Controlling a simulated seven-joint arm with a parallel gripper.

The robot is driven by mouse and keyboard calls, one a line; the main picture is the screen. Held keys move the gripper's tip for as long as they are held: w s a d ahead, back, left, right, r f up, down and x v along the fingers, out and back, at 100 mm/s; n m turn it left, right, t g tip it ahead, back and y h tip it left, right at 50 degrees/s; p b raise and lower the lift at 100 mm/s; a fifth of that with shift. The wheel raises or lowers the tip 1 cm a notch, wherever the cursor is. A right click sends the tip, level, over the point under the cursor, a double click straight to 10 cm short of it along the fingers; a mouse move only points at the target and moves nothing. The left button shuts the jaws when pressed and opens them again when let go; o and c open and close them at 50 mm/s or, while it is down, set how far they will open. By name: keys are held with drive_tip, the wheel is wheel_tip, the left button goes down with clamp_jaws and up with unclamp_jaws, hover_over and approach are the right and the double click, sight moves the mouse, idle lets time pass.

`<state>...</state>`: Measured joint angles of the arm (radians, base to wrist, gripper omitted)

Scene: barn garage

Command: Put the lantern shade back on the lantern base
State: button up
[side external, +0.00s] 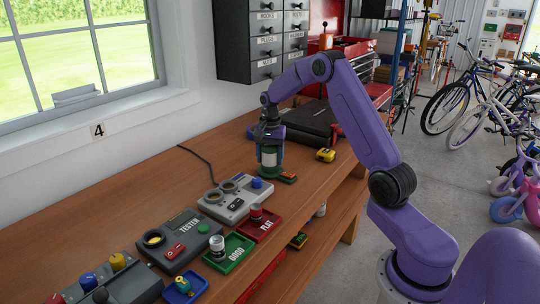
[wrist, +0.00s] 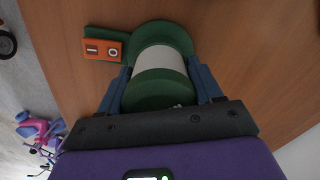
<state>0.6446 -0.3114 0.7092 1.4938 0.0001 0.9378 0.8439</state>
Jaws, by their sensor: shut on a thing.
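The lantern shade, a white cylinder with a green cap (wrist: 160,88), is between the two blue fingers of my gripper (wrist: 160,66) in the wrist view. My gripper is shut on it. In the side view the lantern shade (side external: 269,157) is upright under my gripper (side external: 269,140). The green lantern base (wrist: 180,30) lies directly beyond the shade in the wrist view and just below it in the side view (side external: 267,173). An orange switch block (wrist: 103,49) sticks out beside the base. I cannot tell whether shade and base touch.
A grey tester (side external: 170,240), a grey box with two rings (side external: 235,197), a green tray (side external: 238,242) and a red tray (side external: 270,222) stand nearer on the bench. A black case (side external: 308,122) and a yellow tape measure (side external: 326,155) are beyond. Bare wood lies left of the lantern.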

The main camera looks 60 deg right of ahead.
drive_tip(key=shift+f, duration=0.15)
drive_tip(key=o, duration=0.8)
drive_tip(key=shift+r, duration=5.5)
drive_tip(key=shift+a, duration=0.1)
